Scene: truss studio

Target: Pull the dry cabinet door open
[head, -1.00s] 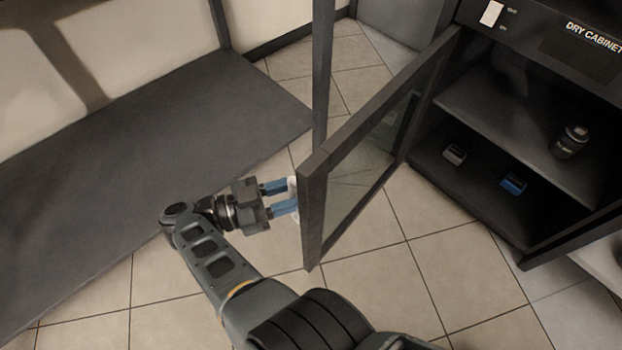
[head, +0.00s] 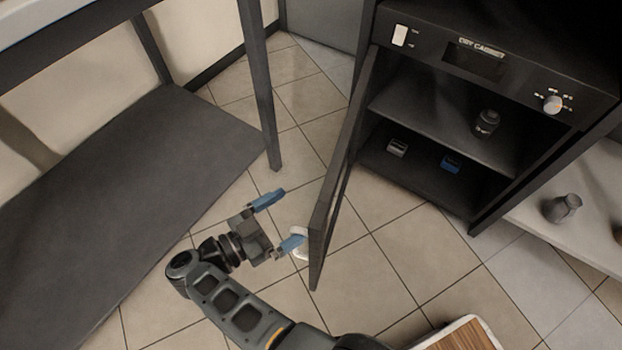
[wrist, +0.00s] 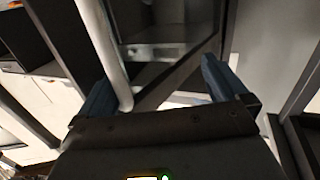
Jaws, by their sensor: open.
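The dry cabinet (head: 548,72) stands at the upper right with its dark-framed glass door (head: 322,222) swung wide open toward me. The door's white handle (head: 299,236) is on the face turned to the left. My gripper (head: 279,221) is open, its blue fingers spread wide. One finger is close beside the handle, partly covering it; I cannot tell if they touch. The other finger stands free to the upper left. In the wrist view the pale handle bar (wrist: 103,50) runs up beside the left finger, and the fingers are not closed on it.
Inside the cabinet are a dark lens-like cylinder (head: 486,123), a grey item (head: 397,147) and a blue item (head: 451,163). A dark table (head: 262,95) with a low shelf (head: 120,185) is at left. A wooden-topped surface (head: 465,338) is at the lower right.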

